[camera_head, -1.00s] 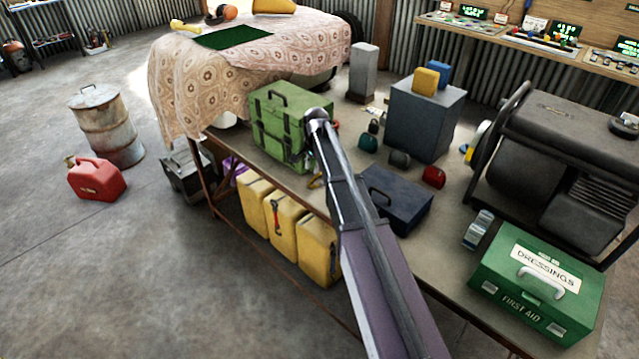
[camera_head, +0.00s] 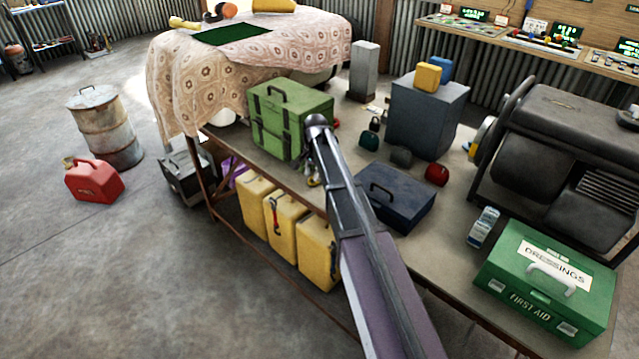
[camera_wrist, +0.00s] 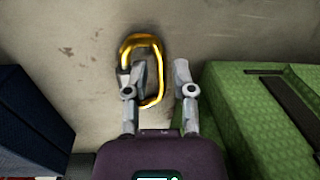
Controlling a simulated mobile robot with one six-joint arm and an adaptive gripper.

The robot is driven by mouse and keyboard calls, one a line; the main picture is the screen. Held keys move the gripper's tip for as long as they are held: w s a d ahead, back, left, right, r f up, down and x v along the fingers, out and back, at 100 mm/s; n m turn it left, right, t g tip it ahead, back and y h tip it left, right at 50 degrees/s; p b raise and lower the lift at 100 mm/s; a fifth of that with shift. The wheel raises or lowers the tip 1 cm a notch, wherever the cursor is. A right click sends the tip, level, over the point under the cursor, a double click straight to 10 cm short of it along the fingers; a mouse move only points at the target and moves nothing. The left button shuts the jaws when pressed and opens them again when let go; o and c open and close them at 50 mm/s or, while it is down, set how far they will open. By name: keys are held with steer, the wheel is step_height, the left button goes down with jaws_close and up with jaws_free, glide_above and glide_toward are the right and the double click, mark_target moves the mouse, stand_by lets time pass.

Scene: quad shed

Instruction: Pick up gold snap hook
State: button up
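The gold snap hook (camera_wrist: 158,72) lies on the bench top in the wrist view, a shiny yellow-gold oval loop with a dark part at its left side. My gripper (camera_wrist: 163,70) is open, with its two fingers apart. The left finger overlaps the inside of the loop in the picture, and the right finger is to the right of the hook. I cannot tell whether either finger touches it. In the head view the snap hook (camera_head: 313,182) shows only as a small yellow bit beside my arm; my gripper is mostly hidden there behind the arm.
A green case (camera_head: 285,128) stands close on one side of the hook and a dark blue box (camera_head: 400,205) on the other. A green first aid box (camera_head: 530,310) stands near the bench's front. Yellow jerrycans (camera_head: 285,220) stand below.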

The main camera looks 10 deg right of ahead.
steer(key=shift+f+b, duration=0.35)
steer(key=shift+f, duration=0.2)
steer(key=shift+c, duration=0.2)
jaws_close()
